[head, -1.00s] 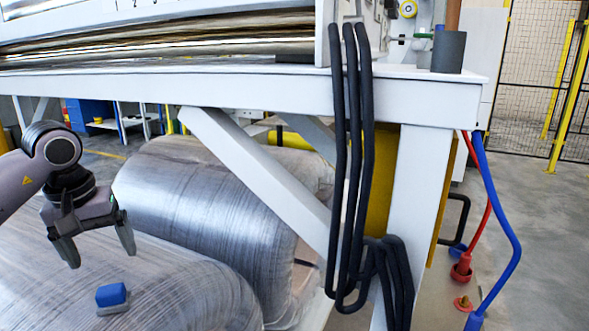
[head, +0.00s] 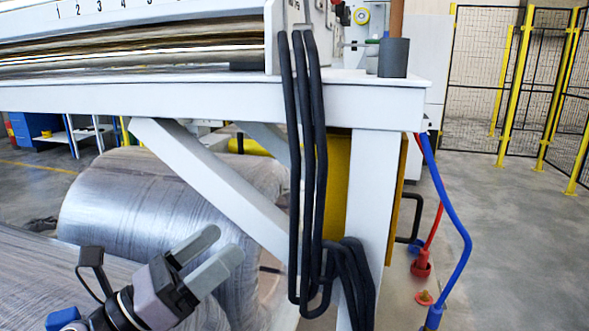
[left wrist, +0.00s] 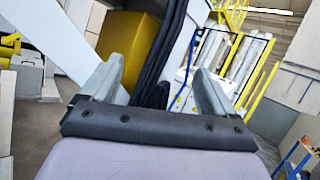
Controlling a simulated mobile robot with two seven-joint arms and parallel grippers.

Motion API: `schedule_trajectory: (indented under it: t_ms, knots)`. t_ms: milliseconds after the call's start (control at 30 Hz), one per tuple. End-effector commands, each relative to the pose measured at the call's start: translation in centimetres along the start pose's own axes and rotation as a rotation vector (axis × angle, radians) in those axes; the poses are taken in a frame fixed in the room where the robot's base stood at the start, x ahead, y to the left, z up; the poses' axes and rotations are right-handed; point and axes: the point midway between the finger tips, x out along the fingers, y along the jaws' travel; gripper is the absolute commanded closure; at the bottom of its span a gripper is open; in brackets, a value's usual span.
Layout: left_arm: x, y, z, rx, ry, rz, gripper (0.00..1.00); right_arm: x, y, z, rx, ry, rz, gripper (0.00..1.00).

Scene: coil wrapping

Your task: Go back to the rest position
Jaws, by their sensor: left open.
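My left gripper (head: 207,262) is in the lower middle of the head view, in front of a wrapped coil (head: 140,205). Its two grey fingers are apart with nothing between them, and they point up and right toward the machine frame. In the left wrist view the open fingers (left wrist: 152,88) frame black hoses (left wrist: 165,50) and a yellow panel (left wrist: 128,45) beyond them. My right gripper is not in view.
The white machine frame (head: 200,100) spans the head view, with black hoses (head: 308,160) hanging at its right leg. A blue hose (head: 455,220) and red hose lie right of it. Open floor (head: 500,250) lies at right.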

Motion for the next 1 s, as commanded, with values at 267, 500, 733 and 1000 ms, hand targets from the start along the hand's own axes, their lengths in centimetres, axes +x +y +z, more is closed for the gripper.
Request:
schedule_trajectory:
  t_ms: [267, 500, 733, 1000]
  knots:
    - [-6.0, 5.7, -1.0, -0.76, -0.34, 0.471, 0.12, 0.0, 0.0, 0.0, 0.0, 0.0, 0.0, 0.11]
    - [-15.1, 8.3, -7.2, -1.357, -0.644, 0.926, 0.12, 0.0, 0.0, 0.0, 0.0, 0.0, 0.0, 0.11]
    - [-24.5, 5.2, -14.9, -1.799, -0.955, 1.41, 0.12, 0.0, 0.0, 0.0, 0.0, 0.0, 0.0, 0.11]
    - [-31.2, -1.3, -19.8, -2.017, -1.222, 1.852, 0.12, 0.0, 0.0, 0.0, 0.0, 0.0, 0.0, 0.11]
